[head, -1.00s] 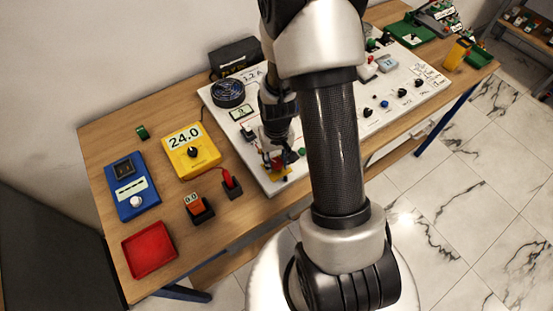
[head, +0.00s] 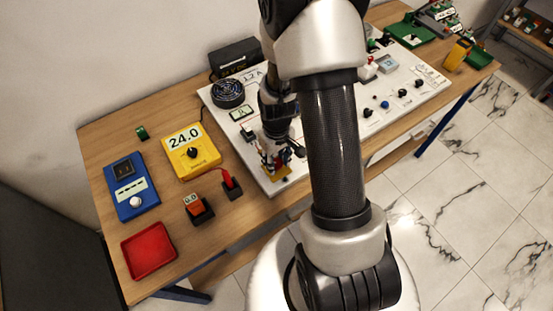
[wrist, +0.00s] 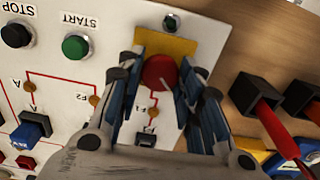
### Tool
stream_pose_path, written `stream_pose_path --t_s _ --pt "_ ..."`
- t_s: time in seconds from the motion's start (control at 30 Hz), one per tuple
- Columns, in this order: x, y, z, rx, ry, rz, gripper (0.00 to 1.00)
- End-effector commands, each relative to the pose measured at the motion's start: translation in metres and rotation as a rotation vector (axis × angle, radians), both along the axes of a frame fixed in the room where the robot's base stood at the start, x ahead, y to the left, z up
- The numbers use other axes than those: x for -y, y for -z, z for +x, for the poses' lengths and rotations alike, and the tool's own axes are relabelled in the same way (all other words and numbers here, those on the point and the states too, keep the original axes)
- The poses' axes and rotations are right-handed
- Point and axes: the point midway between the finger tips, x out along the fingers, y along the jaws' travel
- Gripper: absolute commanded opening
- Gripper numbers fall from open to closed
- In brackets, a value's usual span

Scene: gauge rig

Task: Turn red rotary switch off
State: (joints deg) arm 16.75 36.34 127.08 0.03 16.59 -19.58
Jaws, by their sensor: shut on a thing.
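The red rotary switch (wrist: 158,73) is a round red knob on a yellow plate (wrist: 178,45) near the edge of the white panel. In the wrist view it sits between the two fingers of my gripper (wrist: 166,66). The fingers are shut on it from both sides and hide part of its rim. In the head view my gripper (head: 275,163) points down at the panel's near left corner, where the fingers largely hide the knob. I cannot read the switch's position mark.
The white panel (head: 345,125) also carries a green START button (wrist: 75,46) and a black STOP button (wrist: 16,35).

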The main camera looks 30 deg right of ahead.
Motion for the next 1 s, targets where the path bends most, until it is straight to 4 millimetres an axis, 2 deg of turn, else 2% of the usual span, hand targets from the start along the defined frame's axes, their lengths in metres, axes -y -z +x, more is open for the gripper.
stream_pose_path --t_s 0.1,0.13,0.43,0.77,0.87,1.0 --pt "0.0 0.0 0.0 0.0 -0.003 0.0 0.1" --pt "0.0 0.0 0.0 0.0 -0.003 0.0 0.34" --pt "0.0 0.0 0.0 0.0 -0.001 0.0 0.54" --pt "0.0 -0.001 0.0 0.001 0.0 0.0 0.54" --pt "0.0 -0.009 0.001 0.004 0.0 -0.001 0.54" --pt "0.001 -0.032 0.002 0.006 0.0 -0.002 0.54"
